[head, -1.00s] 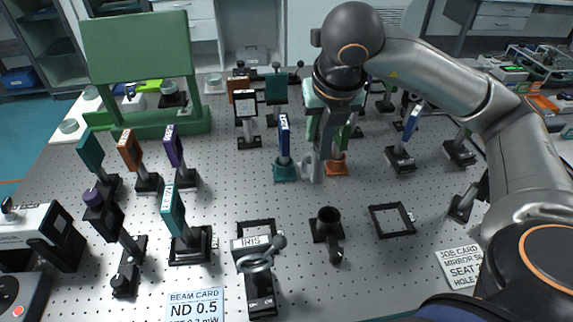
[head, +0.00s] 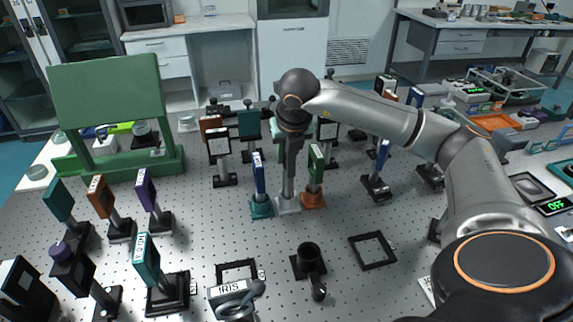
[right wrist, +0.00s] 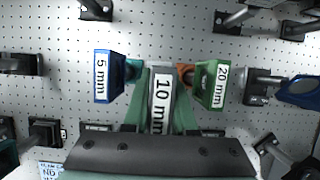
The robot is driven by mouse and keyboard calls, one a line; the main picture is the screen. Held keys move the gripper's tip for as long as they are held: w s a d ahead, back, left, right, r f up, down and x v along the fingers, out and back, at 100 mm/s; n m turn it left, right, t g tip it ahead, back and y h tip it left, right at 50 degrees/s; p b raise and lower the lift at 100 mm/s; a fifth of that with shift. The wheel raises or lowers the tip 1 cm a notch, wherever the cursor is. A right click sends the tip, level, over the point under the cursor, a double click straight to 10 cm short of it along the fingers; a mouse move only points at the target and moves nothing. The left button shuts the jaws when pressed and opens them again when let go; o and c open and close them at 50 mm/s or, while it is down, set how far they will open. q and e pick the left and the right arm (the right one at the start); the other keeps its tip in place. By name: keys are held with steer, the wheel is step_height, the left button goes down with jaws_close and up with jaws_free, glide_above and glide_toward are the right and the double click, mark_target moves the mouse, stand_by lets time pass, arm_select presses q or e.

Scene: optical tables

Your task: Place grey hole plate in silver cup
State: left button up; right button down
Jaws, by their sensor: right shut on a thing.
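My right gripper (head: 292,136) is shut on the grey hole plate (head: 290,165), a narrow upright plate. In the right wrist view the plate (right wrist: 161,98) is labelled 10 mm and sits between my green fingers. The plate's lower end meets the silver cup (head: 287,206) in the head view. I cannot tell how deep it sits in the cup. The silver cup stands between a teal cup (head: 261,209) holding a blue plate (head: 258,175) labelled 5 mm and an orange cup (head: 313,201) holding a green plate (head: 316,165) labelled 20 mm. My left gripper is out of view.
The neighbouring blue and green plates stand close on both sides. A black cup-like mount (head: 308,262) and a flat black square frame (head: 371,250) are nearer. Several post-mounted plates stand behind and at left. A green stand (head: 118,105) is at the back left.

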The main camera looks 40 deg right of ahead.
steer(key=shift+w+d+f, duration=0.25)
steer(key=shift+w+f, duration=0.15)
steer(key=shift+f, duration=0.1)
steer(key=x, duration=0.1)
steer(key=p+x, duration=0.1)
steer(key=x, duration=0.1)
steer(key=shift+s+f, duration=0.2)
steer(key=shift+s, duration=0.1)
steer(key=shift+f, duration=0.3)
steer(key=shift+f+b, duration=0.2)
steer(key=shift+b, duration=0.1)
steer(key=c, duration=0.7)
jaws_free()
steer(key=shift+a, duration=0.1)
